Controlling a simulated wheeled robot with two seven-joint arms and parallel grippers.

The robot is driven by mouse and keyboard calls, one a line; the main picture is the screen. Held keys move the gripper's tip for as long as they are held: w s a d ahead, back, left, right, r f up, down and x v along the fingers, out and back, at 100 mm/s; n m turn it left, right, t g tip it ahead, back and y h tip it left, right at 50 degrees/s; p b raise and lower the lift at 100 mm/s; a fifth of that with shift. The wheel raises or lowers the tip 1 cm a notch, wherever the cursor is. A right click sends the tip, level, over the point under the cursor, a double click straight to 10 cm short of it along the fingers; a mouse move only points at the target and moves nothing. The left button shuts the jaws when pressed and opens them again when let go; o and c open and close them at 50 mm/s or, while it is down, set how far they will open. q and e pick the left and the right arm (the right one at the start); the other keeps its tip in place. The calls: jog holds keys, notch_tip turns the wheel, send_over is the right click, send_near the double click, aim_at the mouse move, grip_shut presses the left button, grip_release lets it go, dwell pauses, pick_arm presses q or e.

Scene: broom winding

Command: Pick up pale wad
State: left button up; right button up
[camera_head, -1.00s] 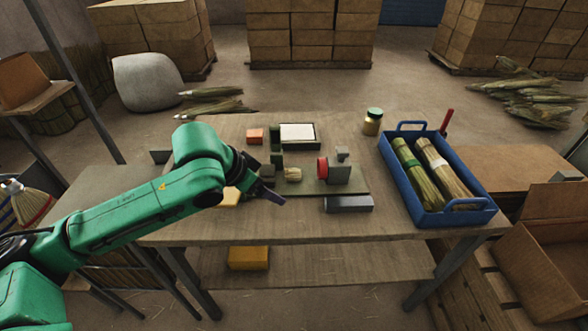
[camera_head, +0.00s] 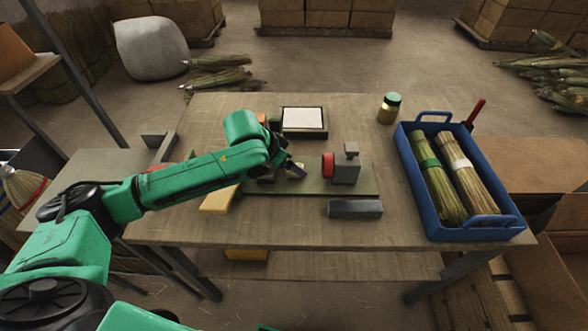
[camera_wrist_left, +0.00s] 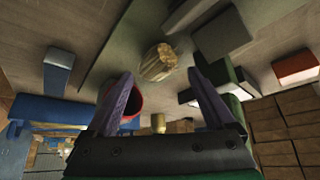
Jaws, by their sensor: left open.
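The pale wad (camera_wrist_left: 157,62) is a small straw-coloured bundle on the worktable. In the left wrist view it lies ahead of the fingertips, within the gap between them. In the head view the wad (camera_head: 294,173) is partly hidden by my left gripper (camera_head: 296,169). My left gripper (camera_wrist_left: 158,74) is open, with its two purple fingers apart and nothing between them. I cannot tell how much space is left between fingertips and wad. My right gripper is not in view.
A grey fixture (camera_head: 346,167) with a red disc (camera_head: 327,166) stands just right of the wad. A grey block (camera_head: 355,209), a yellow block (camera_head: 219,199) and a white-topped tray (camera_head: 302,134) are nearby. A blue crate (camera_head: 411,190) holds straw bundles at the right.

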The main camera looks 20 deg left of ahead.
pick_arm(q)
jog(key=shift+x, duration=1.55)
grip_shut()
